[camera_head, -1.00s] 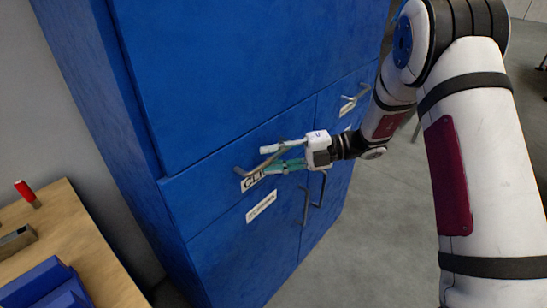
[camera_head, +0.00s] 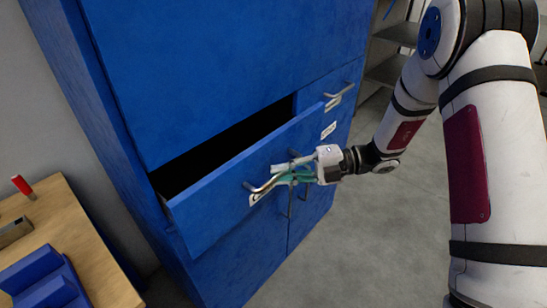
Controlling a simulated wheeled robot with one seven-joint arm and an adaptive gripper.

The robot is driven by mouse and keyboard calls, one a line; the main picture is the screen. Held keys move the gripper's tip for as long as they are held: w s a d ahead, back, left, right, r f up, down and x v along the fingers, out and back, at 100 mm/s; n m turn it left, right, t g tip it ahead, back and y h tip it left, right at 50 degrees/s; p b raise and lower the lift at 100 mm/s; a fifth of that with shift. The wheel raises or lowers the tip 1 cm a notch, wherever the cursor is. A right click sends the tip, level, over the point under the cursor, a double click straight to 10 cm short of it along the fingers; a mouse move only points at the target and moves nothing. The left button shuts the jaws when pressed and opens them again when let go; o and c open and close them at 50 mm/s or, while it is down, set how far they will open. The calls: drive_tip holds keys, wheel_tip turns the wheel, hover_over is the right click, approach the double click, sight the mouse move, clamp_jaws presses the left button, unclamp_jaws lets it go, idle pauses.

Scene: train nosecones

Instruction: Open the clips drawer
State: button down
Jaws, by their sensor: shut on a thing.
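The clips drawer (camera_head: 215,197) is the upper left drawer of the blue cabinet. It stands pulled out, with a dark gap behind its front. My gripper (camera_head: 275,181) is shut on the drawer's metal handle (camera_head: 251,187), in front of the drawer face. The fingers cover part of the handle and most of the label (camera_head: 255,199) below it. The inside of the drawer is too dark to make out.
A second drawer with a handle (camera_head: 334,103) sits to the right and is shut. Cabinet doors are below. A wooden table (camera_head: 105,275) with a blue block (camera_head: 45,285) and a red-tipped item (camera_head: 23,187) stands at the left. Grey floor (camera_head: 385,240) is clear at the right.

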drive_tip(key=s+d+p, duration=0.2)
drive_tip(key=s+d, duration=0.9)
drive_tip(key=d, duration=0.3)
drive_tip(key=shift+d+p, duration=0.15)
drive_tip(key=shift+p, duration=0.25)
drive_tip(key=c, duration=1.7)
unclamp_jaws()
drive_tip(key=shift+o, duration=0.2)
drive_tip(key=w+d+r, duration=0.1)
drive_tip(key=d, duration=1)
drive_tip(key=shift+w+d+r, duration=0.25)
drive_tip(key=shift+d+r, duration=0.05)
drive_tip(key=shift+d, duration=0.1)
